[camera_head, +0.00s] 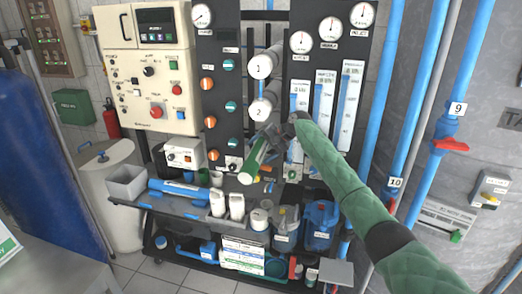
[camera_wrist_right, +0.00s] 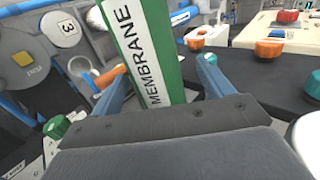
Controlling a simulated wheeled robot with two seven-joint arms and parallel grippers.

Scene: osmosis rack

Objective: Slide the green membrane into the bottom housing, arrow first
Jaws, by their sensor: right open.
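The green membrane (camera_head: 254,160) is a tube with a white label, tilted in front of the rack, its near end low and to the left. In the right wrist view the membrane (camera_wrist_right: 150,50) shows the word MEMBRANE. It stands between the two fingers of my right gripper (camera_wrist_right: 163,82), which are open with a gap on each side. In the head view my right gripper (camera_head: 273,134) is at its upper end. A round end labelled 3 (camera_wrist_right: 67,28) shows in the wrist view; in the head view the gripper hides that area. I see no arrow. My left gripper is not in view.
White housings labelled 1 (camera_head: 262,66) and 2 (camera_head: 260,109) sit above the membrane. A control box (camera_head: 148,75) is at the left, flow meters (camera_head: 322,105) at the right. Below, a shelf holds white bottles (camera_head: 236,205), a blue tube (camera_head: 180,189) and a blue jug (camera_head: 321,222).

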